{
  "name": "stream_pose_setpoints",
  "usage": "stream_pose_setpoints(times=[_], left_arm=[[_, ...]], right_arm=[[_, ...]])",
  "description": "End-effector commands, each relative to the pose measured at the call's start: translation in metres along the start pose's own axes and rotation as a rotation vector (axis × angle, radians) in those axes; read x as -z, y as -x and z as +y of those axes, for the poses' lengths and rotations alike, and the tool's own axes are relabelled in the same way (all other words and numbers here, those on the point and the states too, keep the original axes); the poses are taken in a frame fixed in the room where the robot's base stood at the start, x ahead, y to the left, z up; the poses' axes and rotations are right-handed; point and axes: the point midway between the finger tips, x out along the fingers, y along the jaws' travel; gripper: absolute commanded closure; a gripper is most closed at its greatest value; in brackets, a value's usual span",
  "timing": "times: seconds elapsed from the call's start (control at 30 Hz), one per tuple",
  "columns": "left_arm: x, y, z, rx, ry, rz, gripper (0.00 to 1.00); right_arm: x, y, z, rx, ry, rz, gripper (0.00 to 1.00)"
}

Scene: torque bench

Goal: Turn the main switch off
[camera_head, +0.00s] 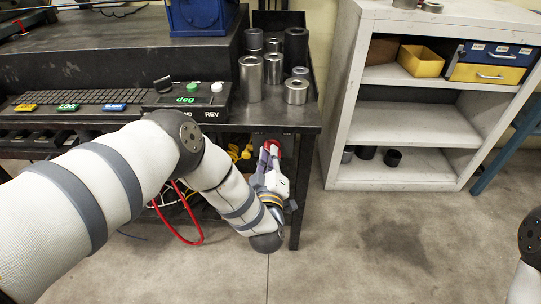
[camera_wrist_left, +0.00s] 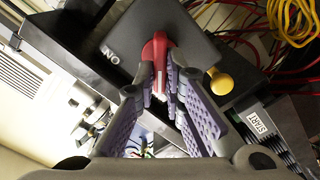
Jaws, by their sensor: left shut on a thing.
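The main switch shows in the left wrist view as a red handle (camera_wrist_left: 157,50) on a dark grey plate (camera_wrist_left: 190,30) with an ON label (camera_wrist_left: 113,53). In the head view a bit of the red handle (camera_head: 272,146) shows under the bench's right end. My left gripper (camera_wrist_left: 161,76) has its purple-grey fingers on either side of the red handle and is shut on it. In the head view the left gripper (camera_head: 270,157) reaches up to the switch, hiding most of it. My right gripper is out of view.
The dark bench (camera_head: 275,117) carries metal sockets (camera_head: 250,76) and a control box (camera_head: 195,100) with a green display. A yellow knob (camera_wrist_left: 221,83) sits beside the switch. Red cables (camera_head: 182,225) hang under the bench. A white shelf (camera_head: 395,185) stands right; the floor between is clear.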

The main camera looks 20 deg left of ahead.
Motion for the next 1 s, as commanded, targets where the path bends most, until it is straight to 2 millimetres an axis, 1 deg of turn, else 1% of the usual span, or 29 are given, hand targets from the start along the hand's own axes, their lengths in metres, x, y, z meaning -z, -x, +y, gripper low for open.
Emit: stream_pose_setpoints(times=[0.1, 0.13, 0.2, 0.47, 0.57, 0.67, 0.8, 0.9, 1.0], left_arm=[[-0.002, 0.001, -0.001, 0.002, 0.002, -0.004, 1.0], [-0.002, 0.001, -0.001, 0.002, 0.002, -0.004, 0.83], [-0.001, 0.001, -0.001, 0.002, 0.001, -0.004, 0.7], [-0.001, 0.001, 0.0, 0.001, 0.0, -0.002, 0.7], [-0.001, 0.008, 0.0, 0.001, -0.001, -0.003, 0.7], [-0.002, 0.03, -0.001, 0.002, -0.001, -0.006, 0.7], [-0.002, 0.073, -0.001, 0.003, -0.002, -0.009, 0.7], [-0.002, 0.101, 0.0, 0.002, -0.001, -0.007, 0.7], [-0.005, 0.113, 0.002, -0.001, -0.001, -0.017, 0.7]], right_arm=[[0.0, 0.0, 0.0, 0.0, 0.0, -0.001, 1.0], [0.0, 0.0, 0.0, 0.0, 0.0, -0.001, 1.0], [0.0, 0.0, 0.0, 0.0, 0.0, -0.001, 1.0], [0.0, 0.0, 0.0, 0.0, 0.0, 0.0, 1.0], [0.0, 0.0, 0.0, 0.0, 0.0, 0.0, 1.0], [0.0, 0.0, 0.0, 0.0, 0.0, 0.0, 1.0], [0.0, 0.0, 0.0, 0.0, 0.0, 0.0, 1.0], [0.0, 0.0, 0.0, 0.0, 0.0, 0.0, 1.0], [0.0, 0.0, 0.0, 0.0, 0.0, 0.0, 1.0]])
